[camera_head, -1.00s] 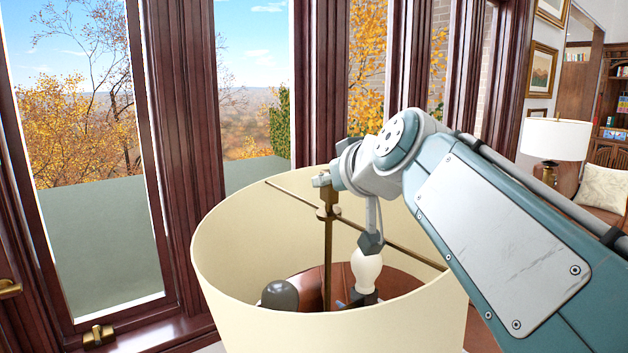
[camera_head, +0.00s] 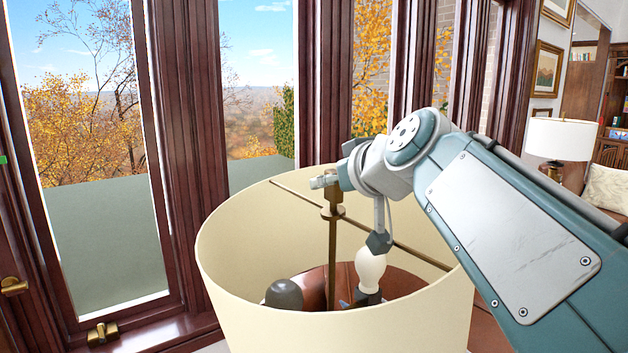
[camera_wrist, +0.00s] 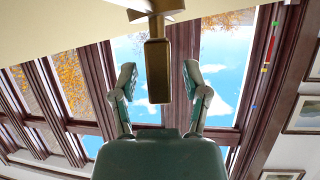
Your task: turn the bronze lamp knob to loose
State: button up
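The bronze lamp knob (camera_head: 333,194) stands at the top of the lamp's upright rod, in the middle of the cream lampshade (camera_head: 250,247). In the wrist view the knob (camera_wrist: 158,70) is a blocky bronze piece that hangs from the top edge. My gripper (camera_wrist: 158,78) is open, with one finger on each side of the knob and visible gaps between. In the head view my gripper (camera_head: 323,181) is at the knob's top, over the shade opening. Whether any part touches the knob cannot be told there.
A bulb (camera_head: 370,270) and a dark grey rounded part (camera_head: 284,294) sit inside the shade. A thin crossbar (camera_head: 415,252) spans the shade. Tall windows (camera_head: 100,150) stand close behind. A second lamp (camera_head: 562,139) is at the far right.

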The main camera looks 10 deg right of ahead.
jog(key=shift+s+r, duration=0.1)
jog(key=v, duration=1.1)
jog(key=shift+s, duration=0.35)
